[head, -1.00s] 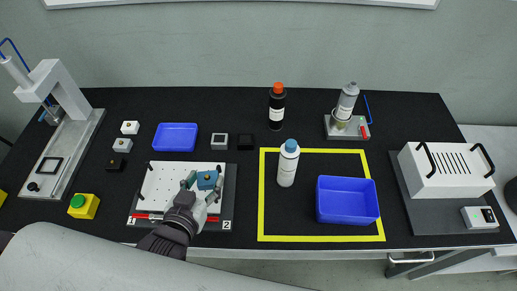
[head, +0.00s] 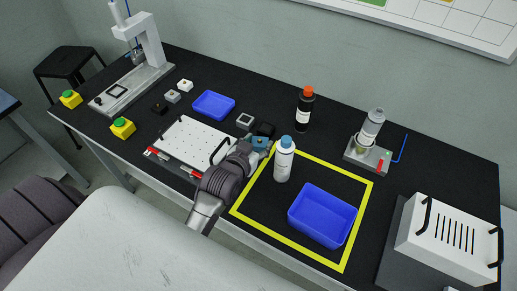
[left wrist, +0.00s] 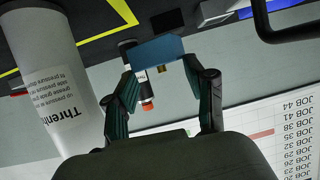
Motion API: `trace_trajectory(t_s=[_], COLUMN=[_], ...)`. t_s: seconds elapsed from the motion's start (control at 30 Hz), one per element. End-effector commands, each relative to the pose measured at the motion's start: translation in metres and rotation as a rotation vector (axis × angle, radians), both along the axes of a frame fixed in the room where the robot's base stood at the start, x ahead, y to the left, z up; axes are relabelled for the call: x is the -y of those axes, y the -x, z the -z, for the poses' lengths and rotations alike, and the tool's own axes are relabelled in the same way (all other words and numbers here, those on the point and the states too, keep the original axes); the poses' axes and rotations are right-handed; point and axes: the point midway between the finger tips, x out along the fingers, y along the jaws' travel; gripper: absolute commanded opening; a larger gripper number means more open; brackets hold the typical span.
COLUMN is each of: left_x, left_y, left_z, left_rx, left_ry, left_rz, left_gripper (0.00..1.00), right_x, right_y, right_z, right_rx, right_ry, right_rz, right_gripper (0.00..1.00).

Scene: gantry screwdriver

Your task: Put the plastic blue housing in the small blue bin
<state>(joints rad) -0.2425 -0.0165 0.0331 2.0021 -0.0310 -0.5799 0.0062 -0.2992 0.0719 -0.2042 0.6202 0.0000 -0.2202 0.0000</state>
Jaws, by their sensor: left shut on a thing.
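The blue plastic housing (head: 262,141) is a small teal-blue block held in my left gripper (head: 256,149), above the table just right of the white perforated plate. In the left wrist view, the housing (left wrist: 155,50) sits between the fingertips of the gripper (left wrist: 160,68), which is shut on it. The small blue bin (head: 213,105) stands behind and left of the gripper, and looks empty. My right gripper is not in view.
A white bottle with a blue cap (head: 284,160) stands close to the right of the gripper. A larger blue bin (head: 322,215) lies inside the yellow tape frame. Small black and white square parts (head: 245,121) sit between the gripper and the small bin.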

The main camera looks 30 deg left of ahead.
Motion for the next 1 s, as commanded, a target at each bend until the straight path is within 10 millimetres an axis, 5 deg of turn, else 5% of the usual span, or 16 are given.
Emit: trace_trajectory(t_s=[0.47,0.87,0.9,1.0], left_x=[-0.004,-0.004,-0.004,-0.004], left_y=[-0.015,-0.014,-0.014,-0.014], left_z=[0.047,0.053,0.053,0.053], left_rx=[-0.002,0.000,0.000,0.000], left_ry=[0.000,0.000,0.000,0.000], left_rz=[0.001,0.001,0.001,0.001], left_gripper=[0.00,0.00,0.58,0.75], right_x=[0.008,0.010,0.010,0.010], right_y=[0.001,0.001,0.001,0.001], right_z=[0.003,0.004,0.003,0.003], right_rx=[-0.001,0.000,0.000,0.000], right_ry=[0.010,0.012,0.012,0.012], right_rz=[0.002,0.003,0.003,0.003], right_gripper=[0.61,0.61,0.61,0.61])
